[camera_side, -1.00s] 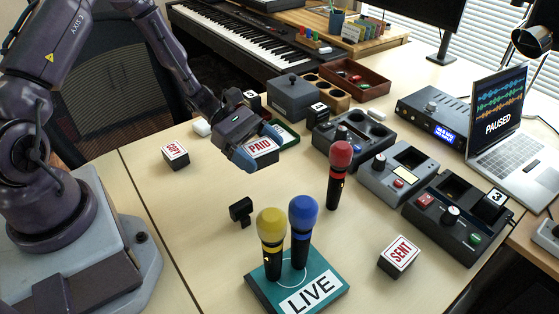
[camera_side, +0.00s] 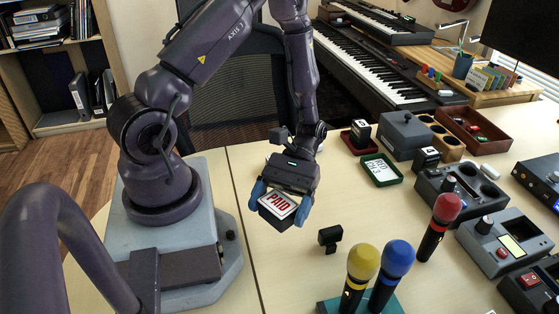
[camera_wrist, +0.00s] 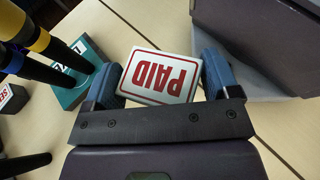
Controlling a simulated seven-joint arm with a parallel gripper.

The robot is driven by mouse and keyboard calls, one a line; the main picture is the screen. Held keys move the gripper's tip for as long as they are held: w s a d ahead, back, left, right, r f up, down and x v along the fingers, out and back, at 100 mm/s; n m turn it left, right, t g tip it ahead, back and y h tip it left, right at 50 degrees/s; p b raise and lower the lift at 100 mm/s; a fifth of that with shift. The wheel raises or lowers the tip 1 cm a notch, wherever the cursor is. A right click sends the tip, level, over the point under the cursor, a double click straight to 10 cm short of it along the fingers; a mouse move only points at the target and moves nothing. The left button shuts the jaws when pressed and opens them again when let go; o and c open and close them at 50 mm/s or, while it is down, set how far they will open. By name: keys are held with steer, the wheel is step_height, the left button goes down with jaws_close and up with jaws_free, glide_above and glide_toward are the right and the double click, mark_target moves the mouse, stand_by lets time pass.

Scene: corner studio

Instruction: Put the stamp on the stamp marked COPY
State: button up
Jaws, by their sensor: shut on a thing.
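My gripper (camera_side: 280,203) is shut on the PAID stamp (camera_side: 278,203), a block with a white top, red frame and red PAID lettering. One blue finger is on each side of it. In the wrist view the PAID stamp (camera_wrist: 162,76) sits upside down between the fingers of my gripper (camera_wrist: 160,80). The stamp marked COPY is not visible in either current view. The held stamp and gripper cover the area of table where it may stand. I cannot tell whether the dark part below the PAID face is all one stamp, or whether it touches anything.
A small black clip (camera_side: 330,237) stands right of my gripper. Yellow (camera_side: 362,264), blue (camera_side: 397,258) and red (camera_side: 446,208) microphones stand further right. A green tray (camera_side: 367,160) lies behind, near grey devices. The wrist view shows the SENT stamp (camera_wrist: 12,97) at left.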

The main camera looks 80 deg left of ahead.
steer(key=s+a+m+g+y, duration=0.3)
steer(key=a+m+g+y, duration=0.2)
steer(key=a+m+y, duration=0.75)
steer(key=w+a+r+m+t+y, duration=0.2)
steer(key=w+a+m+t+y, duration=0.65)
steer(key=a+m+y, duration=0.25)
steer(key=shift+h, duration=0.25)
steer(key=f, duration=0.7)
steer(key=shift+w+a+f, duration=0.2)
steer(key=shift+w+a, duration=0.05)
steer(key=o, duration=0.8)
steer(key=shift+f, duration=0.15)
